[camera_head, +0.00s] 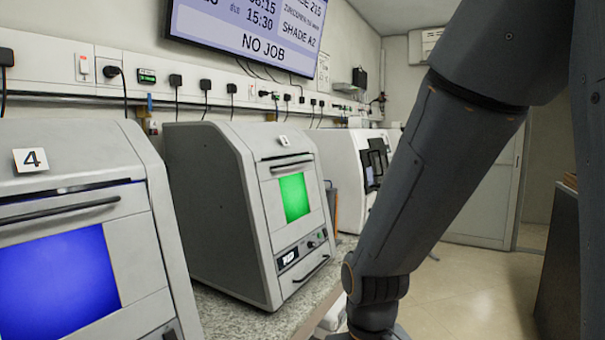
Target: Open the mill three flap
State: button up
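The machine with a green window stands in the middle (215,200), next to the mill marked 4. A small number plate (284,141) sits on its top edge; its digit is too small to read surely, but its place beside mill 4 fits mill three. Its front flap (268,206) holds the lit green window (294,197) and looks shut. A dark bar handle (291,166) runs along the flap's top. My arm comes down at the right, in front of the room, and leaves the picture at the bottom. My gripper is out of view.
Mill 4 (140,200), with a blue window, fills the left. Another white machine (345,155) with a dark opened part stands farther back. The speckled worktop (240,318) shows between and before the mills. A dark cabinet (560,260) stands at the right; tiled floor (480,290) is clear.

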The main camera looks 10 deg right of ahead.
aim_at(301, 199)
jog(key=u, duration=0.8)
jog(key=k, duration=0.1)
jog(key=z, duration=1.65)
jog(key=i, duration=0.65)
jog(key=z, duration=0.1)
